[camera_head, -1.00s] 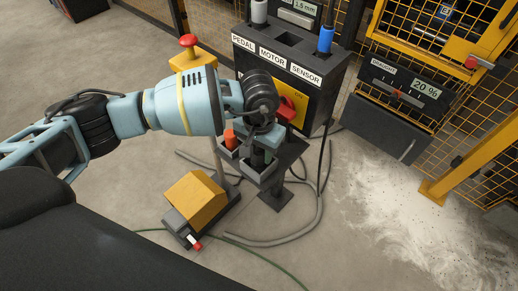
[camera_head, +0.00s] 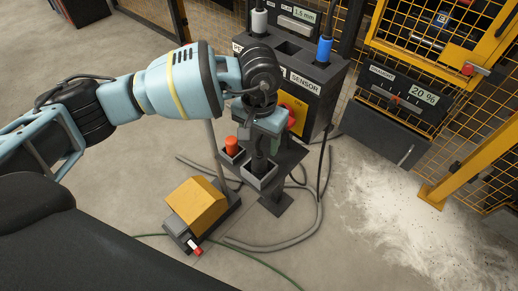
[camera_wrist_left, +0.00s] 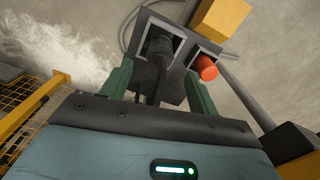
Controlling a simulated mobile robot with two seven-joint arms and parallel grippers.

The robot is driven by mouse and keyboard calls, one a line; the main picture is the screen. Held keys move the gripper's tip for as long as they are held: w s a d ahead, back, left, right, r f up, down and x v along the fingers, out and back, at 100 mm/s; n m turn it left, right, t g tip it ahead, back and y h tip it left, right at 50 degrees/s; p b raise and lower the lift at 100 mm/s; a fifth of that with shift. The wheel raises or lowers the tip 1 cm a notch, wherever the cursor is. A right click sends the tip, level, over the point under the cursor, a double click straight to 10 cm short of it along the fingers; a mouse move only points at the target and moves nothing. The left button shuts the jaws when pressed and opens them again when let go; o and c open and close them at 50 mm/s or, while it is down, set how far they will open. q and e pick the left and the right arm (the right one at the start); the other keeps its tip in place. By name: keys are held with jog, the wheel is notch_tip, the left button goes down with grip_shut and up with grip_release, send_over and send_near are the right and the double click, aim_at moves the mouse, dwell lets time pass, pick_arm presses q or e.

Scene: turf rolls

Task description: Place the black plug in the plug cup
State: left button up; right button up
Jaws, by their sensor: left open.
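The black plug (camera_head: 260,164) stands in the right of two small square grey cups, the plug cup (camera_head: 261,184), on a stand. In the left wrist view the plug (camera_wrist_left: 160,46) is inside the cup's walls, with its dark cable running up between my fingers. My left gripper (camera_head: 263,145) is open just above the plug. In the left wrist view its green fingers (camera_wrist_left: 158,72) are spread on either side of the cable, apart from the plug. The plug's lower end is hidden by the cup. My right gripper is not in view.
An orange-red cylinder (camera_head: 231,146) stands in the left cup. Behind is a dark socket box (camera_head: 310,90) with a blue plug (camera_head: 324,48) and a grey plug (camera_head: 259,20). A yellow pedal (camera_head: 196,205) and hoses lie on the floor. Yellow fencing is at right.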

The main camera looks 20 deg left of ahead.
pick_arm(q)
jog(key=shift+r, duration=2.35)
